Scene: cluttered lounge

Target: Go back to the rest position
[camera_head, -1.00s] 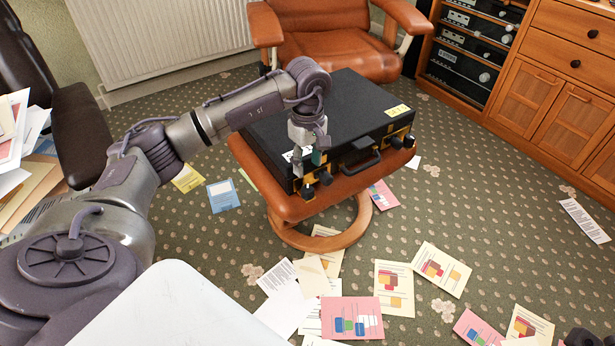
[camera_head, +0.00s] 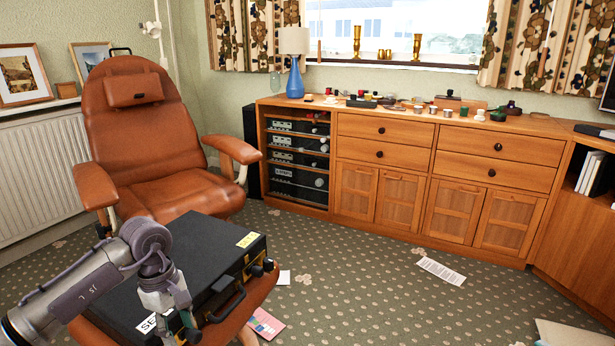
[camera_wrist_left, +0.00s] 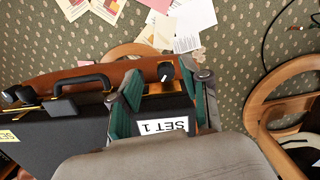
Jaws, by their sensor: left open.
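My left gripper (camera_head: 182,335) is at the lower left of the head view, pointing down at the front left part of the black case (camera_head: 205,245). In the left wrist view its two green-padded fingers (camera_wrist_left: 165,88) are apart, with a black knob-like latch (camera_wrist_left: 165,72) of the case between or just beyond them. Whether they touch the case I cannot tell. A white "SET 1" label (camera_wrist_left: 162,127) shows just below the fingers. The case lies flat on a brown leather footstool (camera_head: 262,288). My right gripper is not in view.
A brown leather armchair (camera_head: 150,135) stands behind the case. A wooden sideboard (camera_head: 385,150) with small items and a blue lamp (camera_head: 295,78) runs along the back wall. Papers (camera_head: 441,271) lie on the carpet; the floor in the middle is mostly clear.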

